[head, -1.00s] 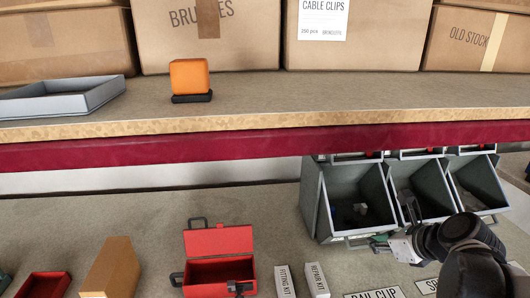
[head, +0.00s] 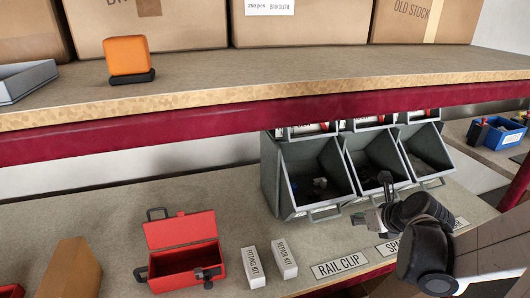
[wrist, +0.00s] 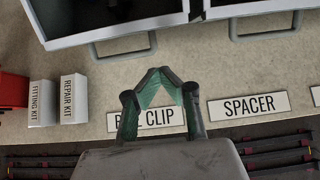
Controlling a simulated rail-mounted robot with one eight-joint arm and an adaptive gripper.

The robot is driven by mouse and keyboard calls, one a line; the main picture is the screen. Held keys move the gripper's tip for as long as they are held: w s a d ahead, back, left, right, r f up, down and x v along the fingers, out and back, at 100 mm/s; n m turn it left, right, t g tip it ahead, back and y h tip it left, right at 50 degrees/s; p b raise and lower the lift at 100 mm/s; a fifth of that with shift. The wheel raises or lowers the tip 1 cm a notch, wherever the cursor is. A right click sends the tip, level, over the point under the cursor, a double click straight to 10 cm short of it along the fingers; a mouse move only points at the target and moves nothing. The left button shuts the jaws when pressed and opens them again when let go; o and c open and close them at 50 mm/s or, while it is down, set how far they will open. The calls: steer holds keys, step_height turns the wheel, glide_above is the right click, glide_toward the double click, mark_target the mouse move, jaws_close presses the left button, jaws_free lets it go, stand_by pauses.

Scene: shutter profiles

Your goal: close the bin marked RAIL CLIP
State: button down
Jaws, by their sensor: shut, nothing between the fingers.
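The RAIL CLIP label (head: 340,266) lies on the lower shelf's front, below the leftmost grey bin (head: 316,208). That bin is tipped forward and open, with small dark and pale pieces inside and a bar handle (head: 325,214) at its lower front. My gripper (head: 367,219) is shut and empty, just in front of the bins and right of that handle. In the wrist view, my closed fingertips (wrist: 160,72) point at the handle zone, apart from the left bin's handle (wrist: 125,50), and they partly cover the RAIL CLIP label (wrist: 165,119).
Two more open bins (head: 390,190) stand to the right, with a SPACER label (wrist: 248,106) below the neighbour. FITTING KIT (head: 253,268) and REPAIR KIT (head: 284,259) boxes and an open red toolbox (head: 181,235) stand left. The upper shelf (head: 230,120) overhangs the bins.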

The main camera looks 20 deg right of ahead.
steer(key=shift+w+f, duration=0.15)
steer(key=shift+w, duration=1.4)
steer(key=shift+w+f, duration=0.15)
steer(key=shift+w, duration=1.4)
